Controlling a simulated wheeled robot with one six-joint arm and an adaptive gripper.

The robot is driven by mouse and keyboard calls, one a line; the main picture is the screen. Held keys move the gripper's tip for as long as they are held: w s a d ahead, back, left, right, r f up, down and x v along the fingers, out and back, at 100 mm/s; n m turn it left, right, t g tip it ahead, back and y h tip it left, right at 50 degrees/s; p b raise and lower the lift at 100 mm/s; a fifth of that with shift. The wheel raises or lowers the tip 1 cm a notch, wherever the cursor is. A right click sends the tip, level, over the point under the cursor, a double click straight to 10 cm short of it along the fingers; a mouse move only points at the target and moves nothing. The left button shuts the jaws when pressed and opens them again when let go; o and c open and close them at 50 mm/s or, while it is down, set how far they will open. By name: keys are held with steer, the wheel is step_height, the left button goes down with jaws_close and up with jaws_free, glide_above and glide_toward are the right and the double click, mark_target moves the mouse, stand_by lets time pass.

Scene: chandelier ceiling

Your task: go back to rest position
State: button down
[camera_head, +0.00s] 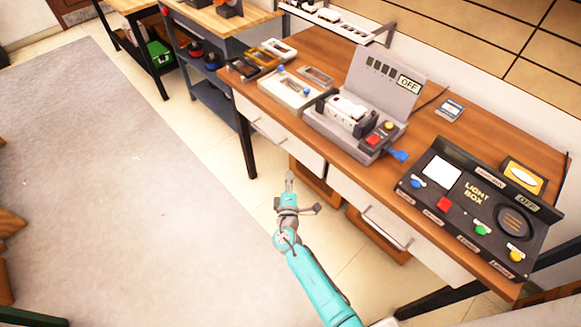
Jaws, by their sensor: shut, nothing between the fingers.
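My gripper (289,181) is at the end of my teal arm, near the middle of the head view. It points away from me, over the floor in front of the desk's drawers. Its fingers are together with nothing between them. It is apart from the desk and touches nothing that I can see.
A wooden desk (437,155) with white drawers stands to the right. It bears a black light box (470,192), a grey machine marked OFF (385,85) and a white device (292,87). Workbenches (235,25) stand behind. The grey rug (90,180) at left is clear.

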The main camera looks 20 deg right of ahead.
steer(key=shift+v, duration=0.9)
steer(key=s+f+m+g+y, duration=0.1)
steer(key=s+f, duration=0.2)
steer(key=s, duration=0.4)
steer(key=s+f+m+g+y, duration=0.1)
steer(key=s+f, duration=0.3)
steer(key=s, duration=0.3)
steer(key=s+a+r+m+g+y, duration=0.1)
steer(key=s+a+m+g+y, duration=0.2)
steer(key=s, duration=1.3)
steer(key=s+r+m+t+y, duration=0.1)
steer(key=s+r+m, duration=0.3)
steer(key=s+r, duration=0.5)
steer(key=s+r+m+t+y, duration=0.1)
steer(key=s+r+m, duration=0.3)
steer(key=s+r, duration=0.5)
step_height(320, 180, up, 7)
steer(key=shift+a+f+t+y, duration=0.15)
steer(key=shift+a+t+y, duration=0.15)
steer(key=shift+t, duration=0.4)
